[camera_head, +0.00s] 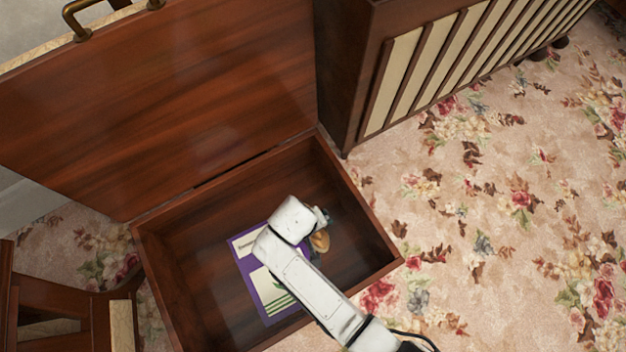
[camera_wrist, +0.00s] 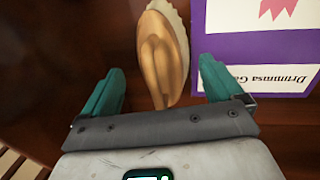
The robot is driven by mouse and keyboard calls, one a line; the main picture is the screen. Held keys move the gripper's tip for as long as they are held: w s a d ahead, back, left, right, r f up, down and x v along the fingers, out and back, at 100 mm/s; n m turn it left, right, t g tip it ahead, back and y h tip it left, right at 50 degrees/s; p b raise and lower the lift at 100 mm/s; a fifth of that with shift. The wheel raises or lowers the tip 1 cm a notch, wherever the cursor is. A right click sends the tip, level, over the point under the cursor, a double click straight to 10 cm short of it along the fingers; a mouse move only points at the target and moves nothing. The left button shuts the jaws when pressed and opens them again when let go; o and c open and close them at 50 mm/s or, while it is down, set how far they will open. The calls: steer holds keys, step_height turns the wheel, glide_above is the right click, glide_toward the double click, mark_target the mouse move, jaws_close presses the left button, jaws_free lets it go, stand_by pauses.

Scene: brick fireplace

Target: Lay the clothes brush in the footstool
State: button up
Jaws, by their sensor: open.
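The footstool (camera_head: 365,225) is an open dark wooden box with its lid raised at the back. The clothes brush (camera_head: 320,241) lies inside it, a light wooden oval, partly hidden by my arm. In the wrist view the brush (camera_wrist: 160,55) shows its wooden back and pale bristles along one edge, on the dark wood floor. My gripper (camera_wrist: 160,88) is over the box, with its two teal fingers apart on either side of the brush's near end. No finger visibly touches the brush. In the head view the gripper is mostly hidden behind my wrist.
A purple and white booklet (camera_head: 247,268) lies in the box beside the brush; it also shows in the wrist view (camera_wrist: 255,45). A slatted wooden cabinet (camera_head: 440,60) stands behind right. Wooden furniture (camera_head: 65,310) is at lower left. Flowered carpet is clear at right.

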step_height(320, 180, up, 9)
steer(key=s+a+p, duration=0.1)
steer(key=p, duration=0.2)
steer(key=shift+a+p, duration=0.25)
steer(key=shift+p, duration=0.15)
steer(key=d+r+m, duration=0.1)
steer(key=d, duration=0.5)
steer(key=s+d+r+m, duration=0.1)
steer(key=d+r, duration=0.1)
steer(key=d, duration=0.4)
steer(key=d+r+m+y, duration=0.1)
steer(key=d+r+m, duration=0.1)
steer(key=d, duration=0.4)
steer(key=shift+s+g, duration=0.3)
steer(key=shift+g, duration=0.1)
steer(key=s+d+r+m, duration=0.3)
steer(key=s+d+r, duration=0.5)
steer(key=d, duration=0.4)
steer(key=shift+s+d+t+y, duration=0.3)
steer(key=shift+s, duration=0.05)
